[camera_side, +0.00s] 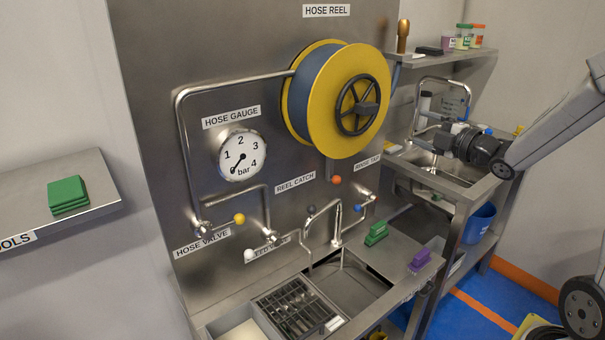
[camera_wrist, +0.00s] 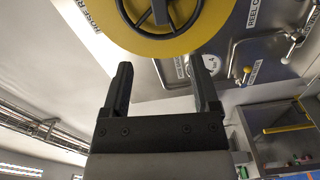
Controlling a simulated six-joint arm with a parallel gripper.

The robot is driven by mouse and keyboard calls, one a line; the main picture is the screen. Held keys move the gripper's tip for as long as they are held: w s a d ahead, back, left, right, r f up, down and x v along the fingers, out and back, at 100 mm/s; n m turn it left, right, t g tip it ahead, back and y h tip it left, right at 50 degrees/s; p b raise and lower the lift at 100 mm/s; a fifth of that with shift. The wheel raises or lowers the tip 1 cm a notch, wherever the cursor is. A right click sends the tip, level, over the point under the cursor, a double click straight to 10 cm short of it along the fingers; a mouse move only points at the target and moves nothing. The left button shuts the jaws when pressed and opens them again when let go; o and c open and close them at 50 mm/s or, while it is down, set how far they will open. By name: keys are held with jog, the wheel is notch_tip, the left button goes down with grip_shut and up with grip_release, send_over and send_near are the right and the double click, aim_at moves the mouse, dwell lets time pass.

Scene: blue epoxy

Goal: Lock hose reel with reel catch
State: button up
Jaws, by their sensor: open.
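The hose reel, with a yellow flange (camera_side: 370,75), a dark hub wheel and grey-blue hose, is mounted high on the steel panel. Below it, an orange knob (camera_side: 336,180) sits on a short lever beside the REEL CATCH label (camera_side: 295,182). My gripper (camera_wrist: 163,78) is open with nothing between its fingers. In the side view my dark wrist is at the right, well apart from the reel and knob. The yellow reel also shows at the top of the wrist view (camera_wrist: 165,42), beyond the fingers. I cannot make out the orange knob in the wrist view.
A curved faucet (camera_side: 337,215) rises above the sink. A shelf (camera_side: 445,57) with small jars juts out at right. Space before the reel looks clear.

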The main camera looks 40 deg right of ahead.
aim_at(339, 182)
jog(key=w+f+m+h, duration=0.1)
jog(key=w+f+m, duration=0.4)
jog(key=w+f, duration=0.2)
jog(key=w+f+m+h, duration=0.1)
jog(key=w+f+m, duration=0.5)
jog(key=f, duration=0.3)
jog(key=w+f+m+h, duration=0.1)
jog(key=w+f+m, duration=0.4)
jog(key=w+f, duration=0.3)
jog(key=shift+a+f, duration=0.1)
jog(key=shift+f, duration=0.5)
jog(key=shift+w, duration=0.2)
jog(key=shift+w+d, duration=0.25)
jog(key=shift+w, duration=0.95)
jog(key=shift+w+d, duration=0.25)
jog(key=shift+w, duration=1)
jog(key=shift+w+d, duration=0.25)
jog(key=shift+w, duration=0.95)
grip_shut()
